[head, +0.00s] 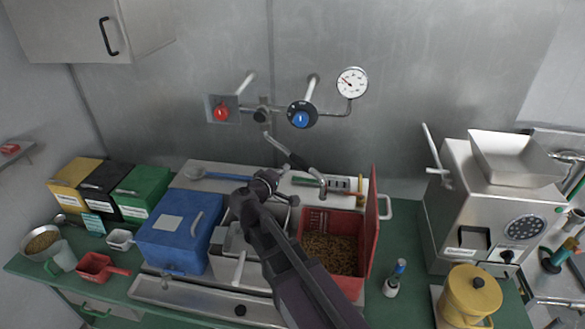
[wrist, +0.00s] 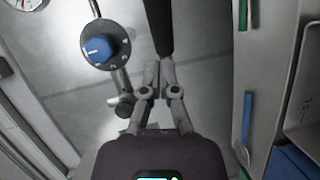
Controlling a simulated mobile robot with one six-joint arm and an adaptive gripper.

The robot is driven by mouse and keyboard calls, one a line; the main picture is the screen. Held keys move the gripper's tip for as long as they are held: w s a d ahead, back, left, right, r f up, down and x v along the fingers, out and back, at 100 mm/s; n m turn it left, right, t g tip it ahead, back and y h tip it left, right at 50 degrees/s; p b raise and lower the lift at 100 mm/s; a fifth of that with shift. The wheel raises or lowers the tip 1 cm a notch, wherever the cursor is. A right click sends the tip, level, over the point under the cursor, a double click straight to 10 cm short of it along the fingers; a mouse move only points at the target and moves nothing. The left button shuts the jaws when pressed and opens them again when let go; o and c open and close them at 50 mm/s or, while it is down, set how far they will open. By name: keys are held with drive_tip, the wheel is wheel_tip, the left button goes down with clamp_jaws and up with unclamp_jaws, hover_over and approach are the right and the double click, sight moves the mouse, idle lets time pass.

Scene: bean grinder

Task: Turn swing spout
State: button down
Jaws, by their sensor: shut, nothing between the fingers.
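The swing spout (head: 275,143) is a metal tube with a black sleeve. It hangs from the wall pipework and slants down to the right, its curved end (head: 322,187) near the red bin. In the wrist view a black bar (wrist: 158,28), seemingly the sleeve, runs up from just past the fingertips. My gripper (head: 274,180) is below and left of the sleeve in the head view; it also shows in the wrist view (wrist: 159,72). It is shut and empty. Whether the fingers touch the spout I cannot tell.
A blue-knobbed valve (head: 301,118), a red-knobbed valve (head: 221,112) and a gauge (head: 351,83) are on the wall. Below are a blue bin (head: 178,237), a red bin (head: 305,250) of beans with its lid upright, and a grinder (head: 466,210) at right.

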drive_tip(key=s+r+p, duration=0.1)
drive_tip(key=s, duration=0.9)
drive_tip(key=shift+a+r, duration=0.2)
drive_tip(key=shift+a, duration=0.2)
